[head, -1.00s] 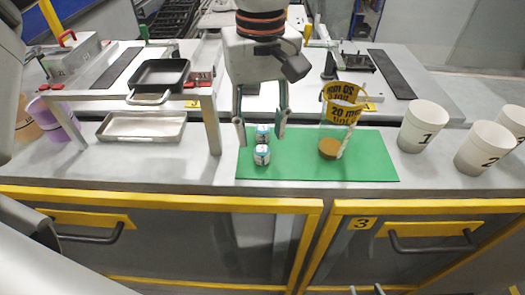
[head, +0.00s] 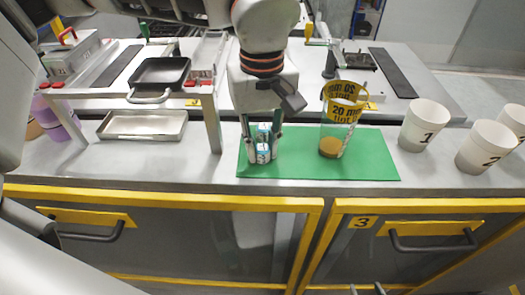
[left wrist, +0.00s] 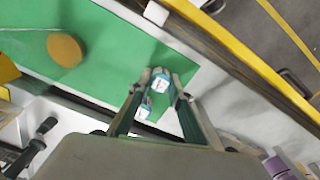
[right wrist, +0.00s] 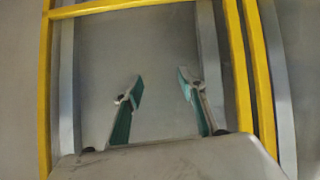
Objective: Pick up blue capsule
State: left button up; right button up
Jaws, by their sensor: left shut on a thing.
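Two small capsules with white tops and blue-teal sides stand close together on the green mat (head: 370,165): a front capsule (head: 263,155) and a rear capsule (head: 264,132). My left gripper (head: 262,145) reaches down from above, its fingers on both sides of them, shut on a capsule. In the left wrist view, one capsule (left wrist: 160,80) is near the fingertips and another (left wrist: 144,111) is further back between the fingers. I cannot tell which one is gripped, or whether it is lifted. My right gripper (right wrist: 158,88) is open and empty, low before the cabinet front.
A clear cup with brown contents (head: 331,145) and a yellow band stands right of the capsules. White numbered cups (head: 425,125) stand further right. A metal tray (head: 143,125) and a rack leg (head: 211,125) are at the left. Yellow-framed drawers (head: 420,255) are below.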

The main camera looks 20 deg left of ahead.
pick_arm(q)
jog(key=shift+r, duration=0.15)
notch_tip(320, 180, up, 20)
jog(key=p, duration=0.2)
dwell(0.6)
dwell(0.9)
